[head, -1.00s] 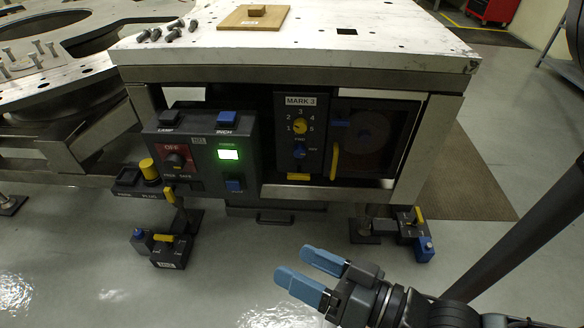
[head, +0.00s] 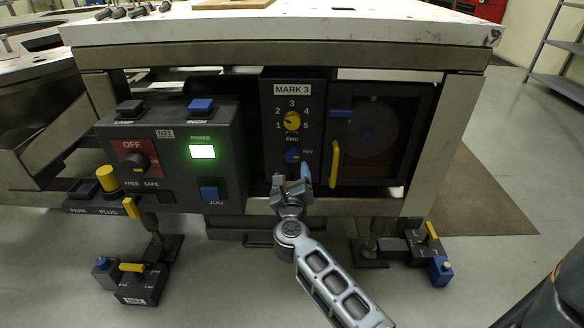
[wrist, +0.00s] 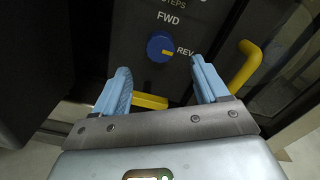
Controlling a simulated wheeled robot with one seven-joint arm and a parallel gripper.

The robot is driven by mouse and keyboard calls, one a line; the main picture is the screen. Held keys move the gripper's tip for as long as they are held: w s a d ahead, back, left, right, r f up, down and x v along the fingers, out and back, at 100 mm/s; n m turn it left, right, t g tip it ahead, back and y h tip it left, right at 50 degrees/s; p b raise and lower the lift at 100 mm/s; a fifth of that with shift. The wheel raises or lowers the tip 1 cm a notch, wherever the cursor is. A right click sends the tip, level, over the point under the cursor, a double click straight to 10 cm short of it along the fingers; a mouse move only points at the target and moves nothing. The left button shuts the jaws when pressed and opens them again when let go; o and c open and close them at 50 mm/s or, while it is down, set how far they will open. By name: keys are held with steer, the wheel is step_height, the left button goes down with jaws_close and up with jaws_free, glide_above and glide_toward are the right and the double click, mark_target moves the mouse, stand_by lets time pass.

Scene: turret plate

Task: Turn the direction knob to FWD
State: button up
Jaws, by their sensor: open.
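The direction knob (head: 292,156) is a small blue round knob on the dark MARK 3 panel, below the yellow step dial. It also shows in the wrist view (wrist: 160,47), where its yellow pointer line points right toward REV. The FWD label (wrist: 168,18) is above the knob. My gripper (head: 291,178) is just below and in front of the knob in the head view. In the wrist view its blue fingers (wrist: 160,68) are spread open, the tips below and to either side of the knob.
A yellow bar (wrist: 150,101) sticks out below the knob, seen between my fingers. A yellow door handle (head: 335,164) stands close to the right. The control box (head: 175,190) with its lit green screen juts out at the left. The white plate (head: 300,28) overhangs above.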

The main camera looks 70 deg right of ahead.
mark_target(292, 157)
steer(key=b+x, duration=0.1)
steer(key=x, duration=0.7)
steer(key=shift+f, duration=0.1)
steer(key=shift+c, duration=0.4)
steer(key=c, duration=1)
